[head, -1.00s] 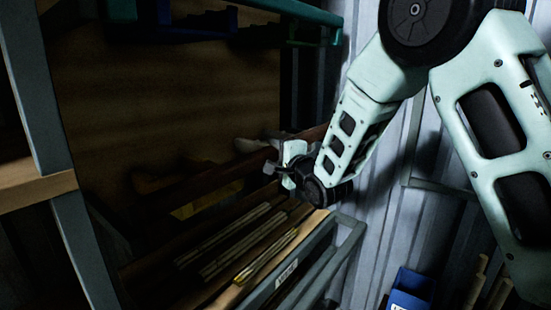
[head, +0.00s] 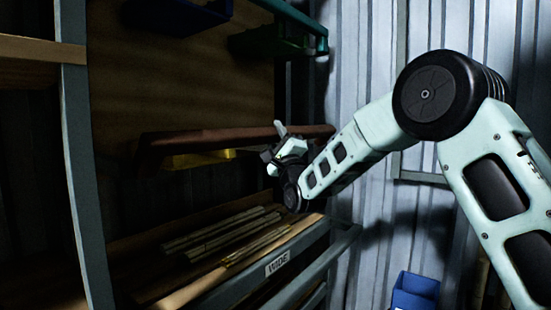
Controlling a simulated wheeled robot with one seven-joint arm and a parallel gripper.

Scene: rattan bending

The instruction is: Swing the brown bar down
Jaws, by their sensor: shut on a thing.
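The brown bar (head: 215,141) runs nearly level in the picture across the rack bay, above the lower shelf. My gripper (head: 275,151) is at the bar's right part, reaching in from the right, and is shut on it. The fingertips are small and dark, and the gripper hides part of the bar. The bar's right end shows just past the gripper, and its left end is dim.
A yellow bin (head: 198,159) sits just below the bar. Several thin rods (head: 228,233) lie on the lower shelf, behind a grey rail labelled WIDE (head: 277,263). A grey upright (head: 78,150) stands left. Blue (head: 180,14) and green (head: 265,43) bins are above.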

